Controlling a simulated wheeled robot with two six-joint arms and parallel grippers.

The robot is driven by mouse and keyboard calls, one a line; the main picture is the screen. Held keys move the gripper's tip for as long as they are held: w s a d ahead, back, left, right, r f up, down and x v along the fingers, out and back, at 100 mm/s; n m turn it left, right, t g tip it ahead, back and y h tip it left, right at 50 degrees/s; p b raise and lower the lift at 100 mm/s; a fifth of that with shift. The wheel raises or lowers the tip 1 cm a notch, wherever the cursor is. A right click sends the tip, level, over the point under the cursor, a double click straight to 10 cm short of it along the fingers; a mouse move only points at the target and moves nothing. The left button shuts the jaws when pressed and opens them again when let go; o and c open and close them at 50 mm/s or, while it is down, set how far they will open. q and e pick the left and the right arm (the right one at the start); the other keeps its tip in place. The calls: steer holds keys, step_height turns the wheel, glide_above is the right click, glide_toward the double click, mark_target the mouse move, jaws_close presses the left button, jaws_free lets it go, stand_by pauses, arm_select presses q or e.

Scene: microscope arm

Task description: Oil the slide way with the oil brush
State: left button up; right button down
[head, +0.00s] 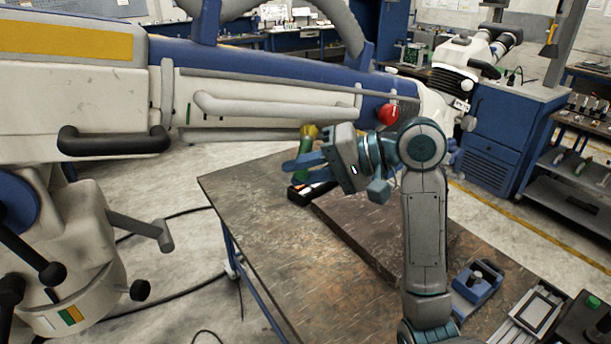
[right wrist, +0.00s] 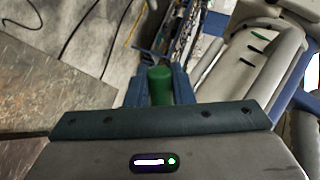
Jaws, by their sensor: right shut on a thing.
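My right gripper (head: 302,163) is in front of the long microscope arm (head: 270,85), above the back of the worktable. It is shut on a green thing with a yellow top (head: 309,132), which looks like the oil brush, upright. In the right wrist view its green rounded part (right wrist: 160,84) stands between the two blue fingers. The brush's lower part is mostly hidden by the fingers. A framed part with pale rails (head: 529,314) lies at the lower right and may be the slide way; I cannot be sure. My left gripper is not in view.
A small black tray (head: 298,197) sits on the brown worktable (head: 250,240) below the gripper. A blue block with a black knob (head: 476,284) stands at the right. The microscope arm has a red knob (head: 388,114). The table's left front is clear.

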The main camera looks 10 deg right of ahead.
steer(key=shift+w+r+p, duration=0.3)
steer(key=shift+w+p, duration=0.1)
stand_by(0.6)
steer(key=shift+a, duration=0.1)
